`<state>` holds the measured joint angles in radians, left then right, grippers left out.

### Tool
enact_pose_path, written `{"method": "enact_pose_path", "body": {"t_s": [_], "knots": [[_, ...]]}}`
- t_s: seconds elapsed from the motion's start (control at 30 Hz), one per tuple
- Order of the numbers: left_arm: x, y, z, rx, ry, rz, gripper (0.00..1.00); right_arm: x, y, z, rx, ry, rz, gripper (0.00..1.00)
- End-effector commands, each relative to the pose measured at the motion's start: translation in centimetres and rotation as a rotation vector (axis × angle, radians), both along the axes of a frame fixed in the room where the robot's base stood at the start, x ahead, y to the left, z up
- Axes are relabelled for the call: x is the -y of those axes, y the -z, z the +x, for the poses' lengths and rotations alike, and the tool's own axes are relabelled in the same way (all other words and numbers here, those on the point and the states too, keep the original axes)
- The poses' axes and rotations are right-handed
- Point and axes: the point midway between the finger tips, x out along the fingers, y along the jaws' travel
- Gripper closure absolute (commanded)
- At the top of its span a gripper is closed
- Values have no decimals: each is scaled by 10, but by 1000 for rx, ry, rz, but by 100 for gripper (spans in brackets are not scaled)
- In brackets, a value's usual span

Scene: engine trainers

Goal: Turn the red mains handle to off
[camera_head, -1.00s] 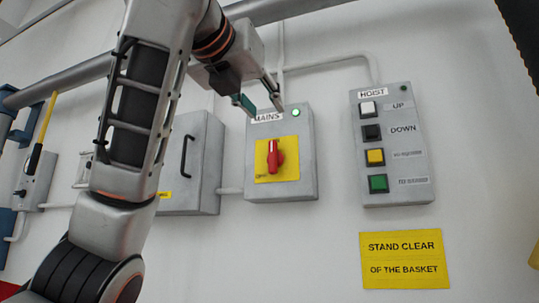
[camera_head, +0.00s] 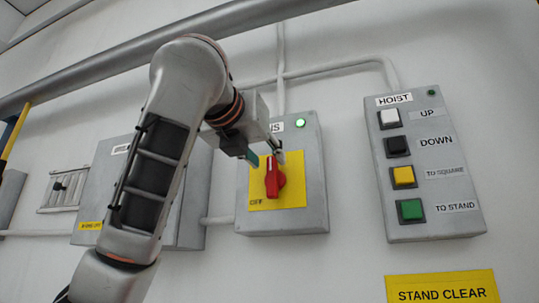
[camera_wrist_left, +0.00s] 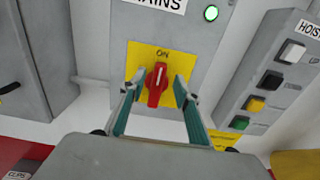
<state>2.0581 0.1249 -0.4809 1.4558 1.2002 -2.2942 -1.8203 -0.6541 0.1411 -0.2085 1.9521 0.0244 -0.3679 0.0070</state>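The red mains handle (camera_head: 268,184) sits on a yellow plate (camera_head: 296,194) on the grey mains box (camera_head: 315,190). It stands close to upright, pointing at ON in the left wrist view, where the handle (camera_wrist_left: 157,84) also shows. OFF is at the plate's lower left in the head view. My left gripper (camera_head: 267,156) is open, its fingertips near the handle's upper end. In the left wrist view the fingers (camera_wrist_left: 157,90) stand apart, one to each side of the handle, with gaps; I cannot tell how deep they reach. My right gripper is not in view.
A green lamp (camera_head: 300,123) glows on the mains box. The hoist box (camera_head: 428,160) with several buttons is to the right, above a yellow sign (camera_head: 440,288). A grey cabinet (camera_head: 190,215) stands left, partly behind my left arm. Pipes run above.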

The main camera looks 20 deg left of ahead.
Motion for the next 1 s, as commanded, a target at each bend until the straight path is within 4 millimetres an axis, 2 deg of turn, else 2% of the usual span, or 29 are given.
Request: {"method": "enact_pose_path", "body": {"t_s": [0.1,0.2,0.37,0.57,0.6,0.7,1.0], "knots": [[0,-1,17,-3,-1,0,68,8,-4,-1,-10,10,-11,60],[1,-1,25,-1,-1,0,68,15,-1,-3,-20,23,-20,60],[1,0,30,0,0,1,68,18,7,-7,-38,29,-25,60],[1,1,30,0,0,1,68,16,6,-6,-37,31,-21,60],[1,1,30,0,0,1,78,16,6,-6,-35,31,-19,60],[1,1,30,0,0,1,100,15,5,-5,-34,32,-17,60],[1,1,29,1,0,-13,100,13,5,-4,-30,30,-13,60]]}}
